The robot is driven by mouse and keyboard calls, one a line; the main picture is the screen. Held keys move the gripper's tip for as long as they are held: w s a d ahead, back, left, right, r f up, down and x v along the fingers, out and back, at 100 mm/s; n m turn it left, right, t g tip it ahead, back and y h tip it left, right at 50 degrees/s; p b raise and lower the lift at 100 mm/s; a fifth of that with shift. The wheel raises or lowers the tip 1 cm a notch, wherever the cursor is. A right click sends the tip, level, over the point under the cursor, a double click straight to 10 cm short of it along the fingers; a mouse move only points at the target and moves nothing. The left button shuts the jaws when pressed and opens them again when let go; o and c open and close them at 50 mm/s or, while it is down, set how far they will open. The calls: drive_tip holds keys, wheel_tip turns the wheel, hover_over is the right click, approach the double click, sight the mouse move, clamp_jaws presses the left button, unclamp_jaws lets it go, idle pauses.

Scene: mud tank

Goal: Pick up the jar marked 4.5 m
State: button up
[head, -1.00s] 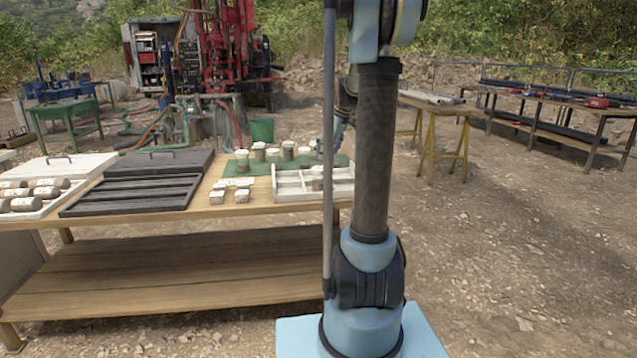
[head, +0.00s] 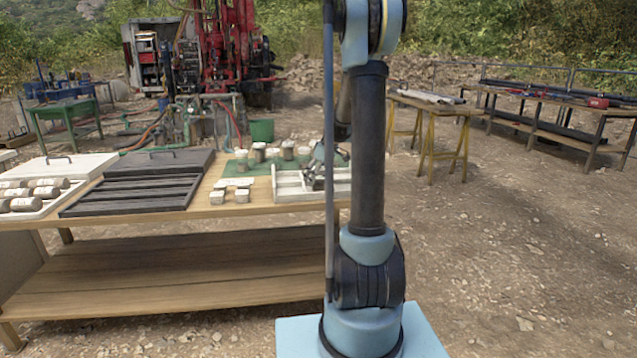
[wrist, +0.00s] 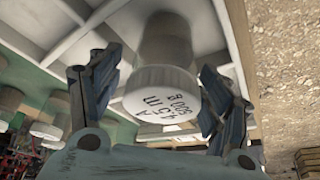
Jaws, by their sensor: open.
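The jar marked 4.5 m (wrist: 160,98) has a white lid with dark lettering and a grey-brown body. In the wrist view it stands in a compartment of the white divided tray (wrist: 228,14), its lid facing the camera. My gripper (wrist: 162,72) is open, with one finger on each side of the jar. Gaps show between the fingers and the lid. In the head view my gripper (head: 318,165) is over the white tray (head: 290,197), and it largely hides the jar there.
Several other white-lidded jars (head: 259,152) stand on a green mat (head: 232,169) behind the tray. Small white-topped pieces (head: 242,195) lie left of the tray. A dark slotted box (head: 135,195) and a tray of cores (head: 25,204) sit further left on the wooden table (head: 230,209).

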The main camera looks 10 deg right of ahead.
drive_tip(key=shift+w+a+f, duration=0.1)
drive_tip(key=shift+f, duration=0.35)
drive_tip(key=c, duration=1.6)
drive_tip(key=shift+o, duration=0.2)
